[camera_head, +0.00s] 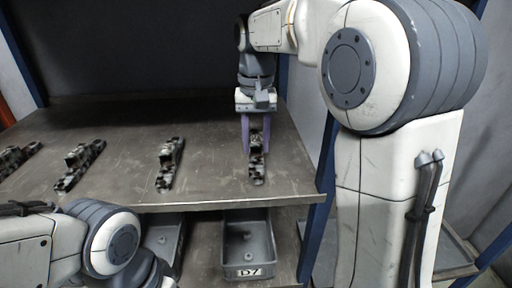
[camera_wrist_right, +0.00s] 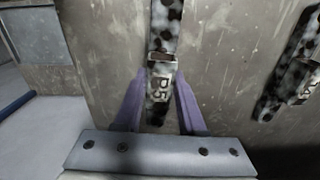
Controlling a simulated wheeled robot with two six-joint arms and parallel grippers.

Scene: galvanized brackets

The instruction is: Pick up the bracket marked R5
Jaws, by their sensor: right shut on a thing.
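The bracket marked R5 (camera_wrist_right: 158,88) is mottled grey and black, and its R5 label faces the right wrist camera. In the head view the same bracket (camera_head: 257,170) is the rightmost one on the metal shelf. My right gripper (camera_head: 256,128) points down at it, and its purple fingers are shut on the bracket's sides; they also show in the right wrist view (camera_wrist_right: 158,95). The bracket appears to rest on the shelf, though a small lift cannot be ruled out. My left arm shows at the lower left, but its gripper is out of the frame.
Other brackets lie to the left on the shelf (camera_head: 215,158): one near the middle (camera_head: 170,165), one further left (camera_head: 80,165) and one at the far left (camera_head: 18,157). Grey bins stand below, one labelled D7 (camera_head: 249,247). A blue post (camera_head: 318,190) stands at the right.

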